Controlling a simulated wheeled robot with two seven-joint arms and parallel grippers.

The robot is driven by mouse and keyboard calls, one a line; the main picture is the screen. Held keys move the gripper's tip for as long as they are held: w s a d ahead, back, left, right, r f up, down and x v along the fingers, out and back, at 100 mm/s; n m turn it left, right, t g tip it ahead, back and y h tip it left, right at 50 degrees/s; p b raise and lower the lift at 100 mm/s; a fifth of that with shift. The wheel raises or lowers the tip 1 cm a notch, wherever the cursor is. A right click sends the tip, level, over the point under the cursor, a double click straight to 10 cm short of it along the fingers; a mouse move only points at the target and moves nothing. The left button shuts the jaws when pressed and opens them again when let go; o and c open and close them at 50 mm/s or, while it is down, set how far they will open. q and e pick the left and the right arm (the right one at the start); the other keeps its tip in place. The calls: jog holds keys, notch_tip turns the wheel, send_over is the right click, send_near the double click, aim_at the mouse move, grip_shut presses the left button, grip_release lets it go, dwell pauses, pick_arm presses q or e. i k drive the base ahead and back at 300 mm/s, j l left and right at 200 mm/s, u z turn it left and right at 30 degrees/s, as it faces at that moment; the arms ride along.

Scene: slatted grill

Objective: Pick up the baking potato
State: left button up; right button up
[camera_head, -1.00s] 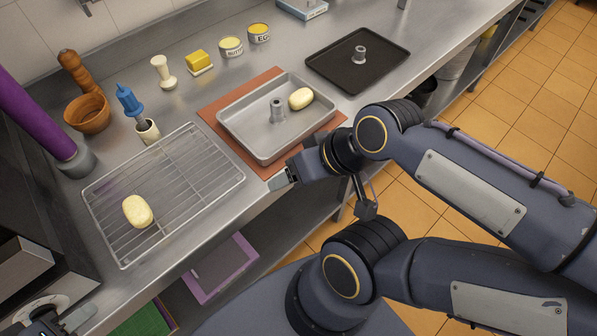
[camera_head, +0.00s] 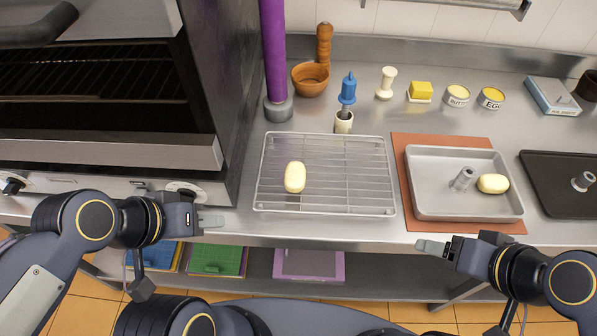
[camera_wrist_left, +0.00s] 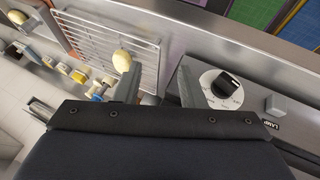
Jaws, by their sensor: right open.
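A pale yellow oval potato (camera_head: 295,177) lies on the wire rack (camera_head: 375,207) in the head view. It also shows in the left wrist view (camera_wrist_left: 122,60), on the rack (camera_wrist_left: 88,28). A second similar pale oval (camera_head: 493,184) lies in the grey metal tray (camera_head: 435,165), right of a small metal post. My left gripper (camera_head: 210,220) is open and empty, left of and nearer than the rack; its spread fingers show in the left wrist view (camera_wrist_left: 157,88). My right gripper (camera_head: 432,245) is open and empty at the counter's front edge, below the tray.
An oven (camera_head: 90,90) with a front panel and knobs stands left. A purple cylinder (camera_head: 274,50), wooden bowl (camera_head: 311,80) and blue-handled tool (camera_head: 348,88) stand behind the rack. A dark tray (camera_head: 560,170) lies at right. Bare counter lies before the rack.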

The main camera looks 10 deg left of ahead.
aim_at(295, 174)
jog(key=u, duration=1.05)
jog(key=k+l+u, duration=0.1)
jog(key=l+u, duration=0.15)
jog(key=u, duration=0.15)
jog(key=k+l+u, duration=0.15)
jog(key=u, duration=0.25)
jog(key=k+l+u, duration=0.15)
jog(key=l+u, duration=0.25)
jog(key=k+u, duration=0.2)
jog(key=u, duration=0.2)
